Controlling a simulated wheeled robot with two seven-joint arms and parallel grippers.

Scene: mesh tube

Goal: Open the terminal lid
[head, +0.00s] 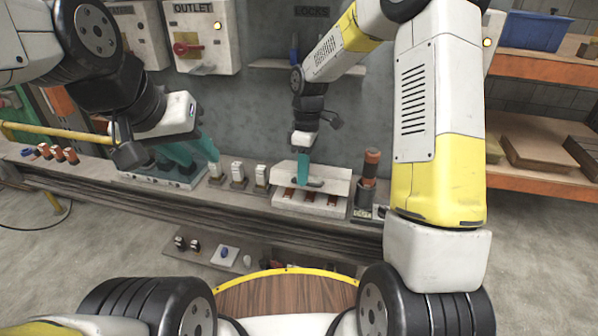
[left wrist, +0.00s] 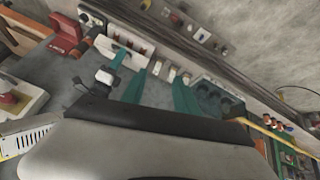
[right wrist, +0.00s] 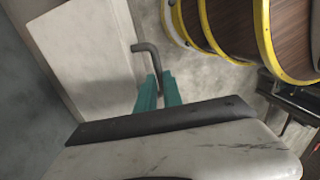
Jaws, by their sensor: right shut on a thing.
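The terminal lid (head: 335,180) is a white plate raised and tilted over the white terminal box (head: 310,208), with copper-brown bars showing below it. In the right wrist view, the lid (right wrist: 88,50) is a large pale panel with a dark bent handle (right wrist: 150,50). My right gripper (head: 304,178) is at the lid's handle; its teal fingers (right wrist: 158,90) are close together on the handle's lower end. My left gripper (head: 192,150) is open and empty, over the left part of the bench. Its teal fingers stand apart in the left wrist view (left wrist: 160,90).
Several small white-topped switches (head: 238,172) stand left of the terminal box. A dark and brown cylinder (head: 370,170) stands close on its right. A dark-holed socket block (left wrist: 215,98) lies near my left gripper. The OUTLET box (head: 203,40) hangs on the wall behind.

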